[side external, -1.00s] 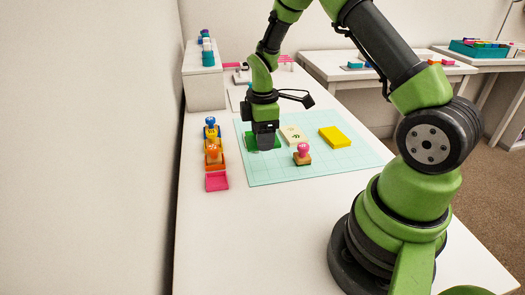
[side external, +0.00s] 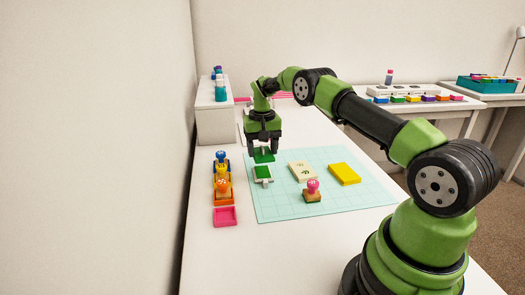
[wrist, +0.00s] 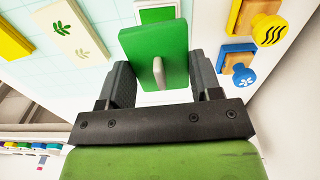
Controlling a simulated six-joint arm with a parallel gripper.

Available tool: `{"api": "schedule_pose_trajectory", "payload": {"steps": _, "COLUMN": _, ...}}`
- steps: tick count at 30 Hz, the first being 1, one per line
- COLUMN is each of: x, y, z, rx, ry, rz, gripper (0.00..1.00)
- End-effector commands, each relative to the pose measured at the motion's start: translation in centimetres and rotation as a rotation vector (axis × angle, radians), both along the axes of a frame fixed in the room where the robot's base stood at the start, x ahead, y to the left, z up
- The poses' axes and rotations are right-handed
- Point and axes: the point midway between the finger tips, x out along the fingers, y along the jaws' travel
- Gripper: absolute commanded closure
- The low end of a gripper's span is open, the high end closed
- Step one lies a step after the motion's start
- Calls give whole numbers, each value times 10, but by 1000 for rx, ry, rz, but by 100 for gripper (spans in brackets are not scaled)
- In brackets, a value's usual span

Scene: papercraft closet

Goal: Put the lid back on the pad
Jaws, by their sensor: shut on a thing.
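A green lid (side external: 264,157) with a pale raised tab is held by my gripper (side external: 263,147), above the mat's left edge. In the wrist view the lid (wrist: 150,45) lies between the two black fingers of my gripper (wrist: 162,82). The open pad (side external: 263,173), a pale case with a green face, sits on the mat just in front of and below the lid in the side view. In the wrist view the pad (wrist: 156,13) shows only partly beyond the lid. The lid is apart from the pad; the exact height gap is hard to tell.
On the mat (side external: 280,208) are a cream block with leaf prints (side external: 302,171), a yellow block (side external: 344,174) and a pink-knobbed stamp (side external: 313,190). A stamp row (side external: 222,177) and a pink tray (side external: 225,216) stand left. The front of the mat is clear.

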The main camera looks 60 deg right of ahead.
Motion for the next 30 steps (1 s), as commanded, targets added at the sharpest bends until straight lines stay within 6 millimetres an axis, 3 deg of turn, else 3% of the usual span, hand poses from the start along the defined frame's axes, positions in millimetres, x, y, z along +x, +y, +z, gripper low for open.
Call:
{"api": "schedule_pose_trajectory", "payload": {"steps": 5, "x": 2, "y": -3, "z": -1, "rx": 1, "ry": -3, "rz": -83, "gripper": 63}}
{"api": "schedule_pose_trajectory", "payload": {"steps": 17, "x": 1, "y": -3, "z": -3, "rx": 1, "ry": -3, "rz": -86, "gripper": 63}}
{"api": "schedule_pose_trajectory", "payload": {"steps": 30, "x": 1, "y": -3, "z": -40, "rx": 2, "ry": -2, "rz": -84, "gripper": 63}}
